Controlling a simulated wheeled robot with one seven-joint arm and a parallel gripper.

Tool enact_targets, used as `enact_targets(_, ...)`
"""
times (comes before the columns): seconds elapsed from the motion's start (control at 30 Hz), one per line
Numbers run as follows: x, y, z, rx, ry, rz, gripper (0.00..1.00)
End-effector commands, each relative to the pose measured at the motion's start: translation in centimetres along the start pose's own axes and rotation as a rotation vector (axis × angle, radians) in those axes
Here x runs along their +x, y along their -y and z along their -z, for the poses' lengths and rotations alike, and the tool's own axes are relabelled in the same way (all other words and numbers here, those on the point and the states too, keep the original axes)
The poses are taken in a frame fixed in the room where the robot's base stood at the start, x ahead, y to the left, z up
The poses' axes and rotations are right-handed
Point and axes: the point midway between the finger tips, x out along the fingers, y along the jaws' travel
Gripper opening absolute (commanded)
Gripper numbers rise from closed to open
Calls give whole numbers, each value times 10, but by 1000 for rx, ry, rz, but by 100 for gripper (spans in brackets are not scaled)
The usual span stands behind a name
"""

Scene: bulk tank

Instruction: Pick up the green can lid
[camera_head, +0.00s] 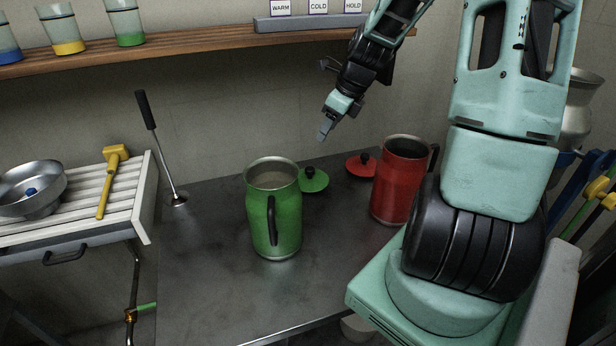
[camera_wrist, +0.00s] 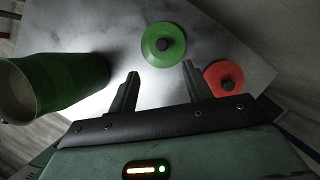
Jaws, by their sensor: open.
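The green can lid (camera_head: 315,181) is a flat green disc with a black knob, lying on the dark metal table just behind and right of the green can. It also shows in the wrist view (camera_wrist: 155,52), beyond and between my fingertips. My gripper (camera_head: 323,130) is open and empty, above the table and above the lid; in the wrist view its two fingers (camera_wrist: 160,72) point toward the lid without touching it. The green can (camera_head: 287,222) stands upright and open, and is at the left in the wrist view (camera_wrist: 85,80).
A red lid (camera_head: 358,170) lies right of the green lid, beside an open red can (camera_head: 397,185). A metal rod with a black handle (camera_head: 160,150) stands at the table's left back. A wooden shelf (camera_head: 190,43) runs above. The table's front left (camera_head: 205,290) is clear.

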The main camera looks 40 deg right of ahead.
Motion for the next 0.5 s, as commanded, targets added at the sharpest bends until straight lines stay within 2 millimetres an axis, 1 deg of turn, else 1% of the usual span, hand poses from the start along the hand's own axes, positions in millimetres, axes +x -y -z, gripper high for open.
enact_targets(0.03, 13, -2, 0, -1, 0, -8, 50)
enact_targets(0.3, 70, -2, 1, -4, -1, -7, 50)
enact_targets(0.4, 87, -2, 0, -3, 0, -5, 50)
enact_targets(0.5, 98, -1, 0, -3, 0, -3, 50)
